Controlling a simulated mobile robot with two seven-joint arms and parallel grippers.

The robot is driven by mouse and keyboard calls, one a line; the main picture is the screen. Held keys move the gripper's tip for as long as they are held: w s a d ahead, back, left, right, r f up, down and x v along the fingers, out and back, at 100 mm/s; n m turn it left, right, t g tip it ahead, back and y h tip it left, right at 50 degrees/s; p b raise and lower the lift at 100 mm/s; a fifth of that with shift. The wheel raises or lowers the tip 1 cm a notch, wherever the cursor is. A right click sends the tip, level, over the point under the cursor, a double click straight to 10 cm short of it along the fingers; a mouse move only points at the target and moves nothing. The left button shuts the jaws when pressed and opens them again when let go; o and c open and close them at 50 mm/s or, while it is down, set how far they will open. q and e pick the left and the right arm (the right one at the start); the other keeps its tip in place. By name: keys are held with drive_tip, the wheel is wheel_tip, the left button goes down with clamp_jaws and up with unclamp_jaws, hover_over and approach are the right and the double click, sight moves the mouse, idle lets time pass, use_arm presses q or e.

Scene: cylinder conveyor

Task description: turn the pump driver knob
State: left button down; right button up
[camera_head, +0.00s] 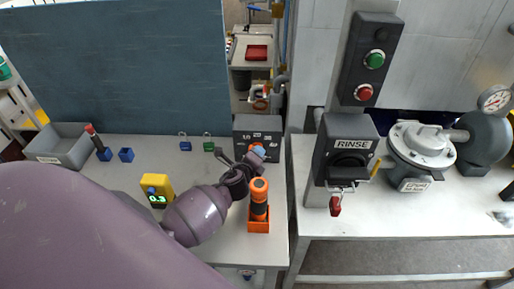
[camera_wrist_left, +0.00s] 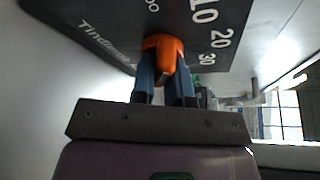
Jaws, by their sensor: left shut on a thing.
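The pump driver is a dark grey box (camera_head: 246,127) at the back right of the left table in the head view. In the left wrist view its dark dial panel (camera_wrist_left: 100,22) shows white scale numbers, among them 20 and 30. The orange pump driver knob (camera_wrist_left: 163,46) sticks out of this panel. My left gripper (camera_head: 256,149) is at the front of the box. In the left wrist view its two blue fingers are shut on the knob, one on each side. My fingers hide part of the knob in the head view. My right gripper is not in view.
An orange-and-black tool stands in an orange holder (camera_head: 259,225) close beside my left arm. A yellow device (camera_head: 156,185), small padlocks and a grey bin (camera_head: 58,143) are on the left table. A RINSE switch box (camera_head: 347,135) stands on the right.

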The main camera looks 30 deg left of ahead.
use_arm(q)
drive_tip(key=shift+m+g+y, duration=0.3)
drive_tip(key=shift+m+g, duration=0.3)
drive_tip(key=shift+m, duration=0.6)
drive_tip(key=c, duration=1.1)
unclamp_jaws()
drive_tip(key=shift+s, duration=0.1)
drive_tip(key=shift+v, duration=3.7)
